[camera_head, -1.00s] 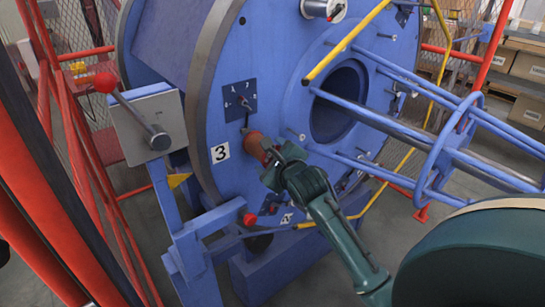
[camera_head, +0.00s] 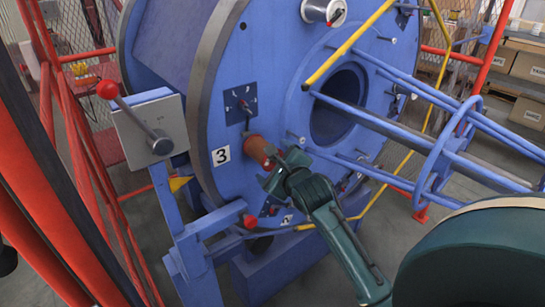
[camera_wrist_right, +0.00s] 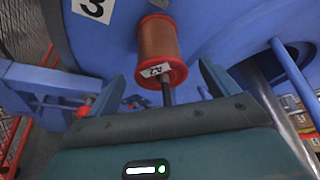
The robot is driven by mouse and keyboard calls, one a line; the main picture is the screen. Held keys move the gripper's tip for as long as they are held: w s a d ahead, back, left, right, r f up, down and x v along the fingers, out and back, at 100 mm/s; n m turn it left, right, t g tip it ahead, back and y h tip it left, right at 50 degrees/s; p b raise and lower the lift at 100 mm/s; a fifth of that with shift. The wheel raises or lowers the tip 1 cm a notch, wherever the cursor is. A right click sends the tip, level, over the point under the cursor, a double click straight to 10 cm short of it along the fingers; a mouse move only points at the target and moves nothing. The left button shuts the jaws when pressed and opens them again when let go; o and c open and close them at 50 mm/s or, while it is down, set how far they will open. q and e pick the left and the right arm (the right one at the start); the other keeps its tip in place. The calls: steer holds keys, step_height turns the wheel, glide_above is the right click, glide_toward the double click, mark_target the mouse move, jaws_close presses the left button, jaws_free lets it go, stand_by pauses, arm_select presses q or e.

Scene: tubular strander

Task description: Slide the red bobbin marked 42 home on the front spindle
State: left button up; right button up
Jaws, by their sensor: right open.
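The red bobbin (camera_head: 260,149) is wound with copper-coloured wire and sits at the blue disc beside the number 3 plate. In the right wrist view the bobbin (camera_wrist_right: 158,45) shows a red near flange with a white tag reading 42. The spindle (camera_wrist_right: 167,92) sticks out of that flange towards me. The bobbin's far end is close to the blue disc; I cannot tell whether it touches. My right gripper (camera_head: 275,172) is open in front of the bobbin, its fingers (camera_wrist_right: 165,82) apart on either side of the spindle, clear of the flange. My left gripper is not in view.
The blue disc (camera_head: 285,95) carries a lever dial (camera_head: 240,103) above the bobbin and blue rods (camera_head: 420,130) to the right. A red-knobbed lever (camera_head: 125,106) stands on a grey box at left. A yellow rail (camera_head: 345,45) crosses the disc. Red fencing (camera_head: 75,160) borders the left.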

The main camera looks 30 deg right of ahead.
arm_select(q)
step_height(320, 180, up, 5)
steer(key=p, duration=0.4)
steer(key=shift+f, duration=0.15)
arm_select(e)
steer(key=v, duration=0.7)
steer(key=shift+s, duration=0.1)
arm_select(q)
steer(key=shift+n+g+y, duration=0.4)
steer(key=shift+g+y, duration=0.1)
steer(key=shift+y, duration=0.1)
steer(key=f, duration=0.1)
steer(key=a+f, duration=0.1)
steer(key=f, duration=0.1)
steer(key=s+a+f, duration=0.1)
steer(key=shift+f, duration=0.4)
arm_select(e)
steer(key=s+a+f+n+g+y, duration=0.2)
steer(key=s+a+f+n, duration=0.6)
steer(key=n, duration=0.8)
steer(key=s+a+f+n+g+y, duration=0.2)
steer(key=s+a+f+n, duration=0.7)
steer(key=f+n, duration=0.5)
steer(key=shift+s+a+n+y, duration=0.25)
steer(key=shift+a+n+y, duration=0.2)
steer(key=shift+n+y, duration=0.5)
